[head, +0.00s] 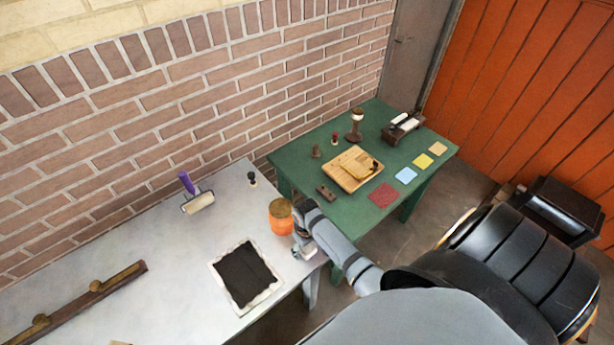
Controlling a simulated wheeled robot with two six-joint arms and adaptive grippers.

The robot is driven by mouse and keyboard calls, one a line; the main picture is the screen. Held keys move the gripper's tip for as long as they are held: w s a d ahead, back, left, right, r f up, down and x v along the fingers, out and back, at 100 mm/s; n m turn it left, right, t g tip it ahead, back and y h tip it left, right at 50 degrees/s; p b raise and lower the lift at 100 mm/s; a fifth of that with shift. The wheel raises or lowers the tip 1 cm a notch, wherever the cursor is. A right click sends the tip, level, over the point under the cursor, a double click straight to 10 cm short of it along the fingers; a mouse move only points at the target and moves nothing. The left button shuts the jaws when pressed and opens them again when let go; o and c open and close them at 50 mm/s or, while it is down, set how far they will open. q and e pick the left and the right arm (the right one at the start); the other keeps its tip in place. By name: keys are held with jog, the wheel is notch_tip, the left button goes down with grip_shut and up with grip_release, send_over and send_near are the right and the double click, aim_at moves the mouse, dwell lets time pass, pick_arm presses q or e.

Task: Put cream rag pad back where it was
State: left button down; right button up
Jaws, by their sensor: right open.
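A flat tan-cream square (438,149) lies at the right end of a row of coloured squares on the green table; it may be the cream rag pad. Another pale tan piece (360,169) with a dark mark lies on the wooden board (339,180) on the same table; I cannot tell what it is. My right arm reaches in from the lower right. My right gripper (299,246) is open, low beside the orange jar at the grey table's right edge. It looks empty. My left gripper is out of view.
The orange jar (281,217) stands close to my right gripper. A dark slab on a pale sheet (270,297) lies in front. Red (383,195), blue (406,175) and yellow (423,161) squares line the green table's front. A purple-handled tool (197,202) is at the back.

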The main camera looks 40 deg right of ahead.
aim_at(307, 248)
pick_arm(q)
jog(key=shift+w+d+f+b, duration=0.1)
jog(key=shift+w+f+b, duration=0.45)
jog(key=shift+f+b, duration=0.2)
pick_arm(e)
notch_tip(307, 248, up, 12)
jog(key=shift+f, duration=0.15)
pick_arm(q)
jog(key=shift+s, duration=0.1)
pick_arm(e)
jog(key=shift+s, duration=0.15)
